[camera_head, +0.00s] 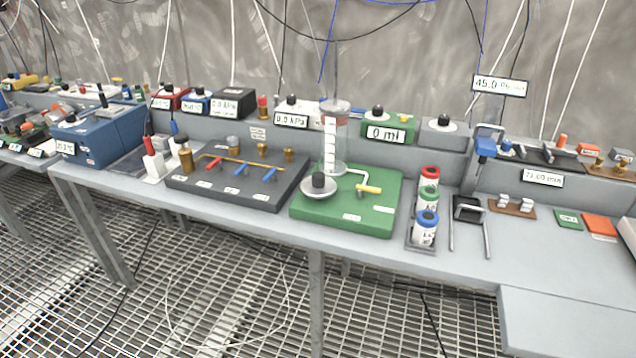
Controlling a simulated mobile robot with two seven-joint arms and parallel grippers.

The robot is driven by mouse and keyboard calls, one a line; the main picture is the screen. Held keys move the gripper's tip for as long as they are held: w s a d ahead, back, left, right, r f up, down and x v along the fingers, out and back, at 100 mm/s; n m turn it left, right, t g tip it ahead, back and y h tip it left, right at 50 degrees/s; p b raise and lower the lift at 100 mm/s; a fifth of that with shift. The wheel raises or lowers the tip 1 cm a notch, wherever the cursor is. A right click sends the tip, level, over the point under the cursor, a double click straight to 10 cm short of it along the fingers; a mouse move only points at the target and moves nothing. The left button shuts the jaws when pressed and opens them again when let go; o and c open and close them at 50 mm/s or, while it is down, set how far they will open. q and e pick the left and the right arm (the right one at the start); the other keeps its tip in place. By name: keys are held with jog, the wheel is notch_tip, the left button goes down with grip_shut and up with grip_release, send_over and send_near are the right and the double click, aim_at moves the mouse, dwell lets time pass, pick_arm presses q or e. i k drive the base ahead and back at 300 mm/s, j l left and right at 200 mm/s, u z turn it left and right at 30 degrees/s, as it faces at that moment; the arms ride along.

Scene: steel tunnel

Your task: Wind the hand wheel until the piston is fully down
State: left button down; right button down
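The hand wheel (312,194) is a light grey disc with a black knob (319,181) on top, at the left front of a green base plate (368,212). Behind it a clear upright cylinder (341,150) with a white scale strip stands on the same plate. A greyish-red disc shows near the cylinder's top; I cannot tell for sure whether it is the piston. A white pipe with a yellow-handled valve (369,189) is right of the cylinder. A display behind reads "0 ml" (386,134). Neither of my grippers is in view.
A dark valve board (240,180) with red and blue handles sits left of the green plate. A rack of red, green and blue-capped canisters (427,215) stands close on its right. The grey bench (350,243) has a narrow bare front strip and more free room at the right.

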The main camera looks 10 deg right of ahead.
aim_at(318, 186)
jog(key=i+j, duration=0.6)
jog(key=i+j+z, duration=0.15)
jog(key=z, duration=0.2)
jog(key=i+j+z, duration=0.1)
jog(key=j+z, duration=0.25)
jog(key=i+j+z, duration=0.1)
jog(key=z, duration=0.2)
